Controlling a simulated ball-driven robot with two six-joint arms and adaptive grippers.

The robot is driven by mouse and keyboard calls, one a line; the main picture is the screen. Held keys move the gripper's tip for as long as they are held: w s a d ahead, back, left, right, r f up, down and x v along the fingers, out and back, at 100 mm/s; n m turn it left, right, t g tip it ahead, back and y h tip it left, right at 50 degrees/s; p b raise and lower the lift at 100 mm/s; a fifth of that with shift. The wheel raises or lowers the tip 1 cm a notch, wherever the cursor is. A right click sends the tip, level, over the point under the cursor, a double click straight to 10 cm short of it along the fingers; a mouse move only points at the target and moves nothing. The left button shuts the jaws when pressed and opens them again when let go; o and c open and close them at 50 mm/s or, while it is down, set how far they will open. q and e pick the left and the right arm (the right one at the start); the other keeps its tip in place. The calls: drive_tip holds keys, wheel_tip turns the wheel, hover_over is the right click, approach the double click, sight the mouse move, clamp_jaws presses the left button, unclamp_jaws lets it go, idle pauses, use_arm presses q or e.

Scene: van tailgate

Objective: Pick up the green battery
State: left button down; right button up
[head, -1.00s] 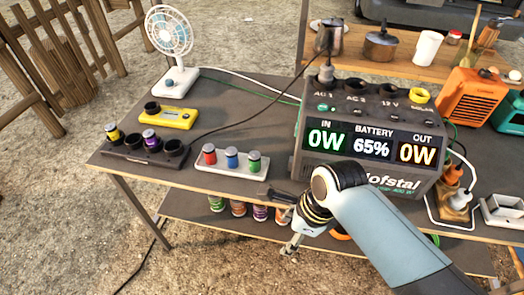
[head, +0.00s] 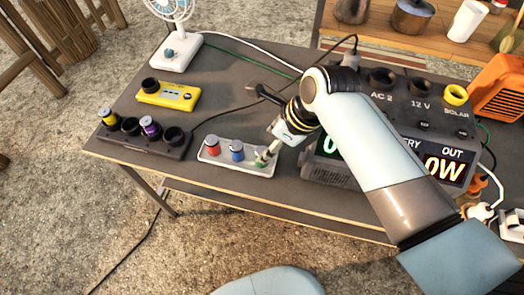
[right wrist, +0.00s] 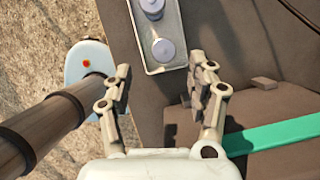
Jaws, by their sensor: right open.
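The green battery (head: 260,163) stands at the right end of a white tray (head: 212,158) on the table, partly hidden by my right gripper (head: 264,156). A red battery (head: 212,146) and a blue battery (head: 237,150) stand to its left in the same tray. In the right wrist view my right gripper (right wrist: 161,66) is open, and the nearest battery top (right wrist: 163,50) shows between and just beyond its fingertips. The tops look pale there, so their colours are hard to tell. I cannot tell whether a finger touches the battery. My left gripper is not in view.
The power station (head: 335,172) stands close to the right of the tray, partly behind my right arm. A dark charger (head: 150,143) with batteries, a yellow device (head: 168,95) and a white fan (head: 175,52) are at the left. Cables cross the table.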

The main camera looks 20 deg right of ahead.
sight(263, 150)
drive_tip(key=x, duration=0.6)
drive_tip(key=shift+w+f+b, duration=0.35)
drive_tip(key=shift+c, duration=2.6)
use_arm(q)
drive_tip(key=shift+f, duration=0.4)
use_arm(e)
clamp_jaws()
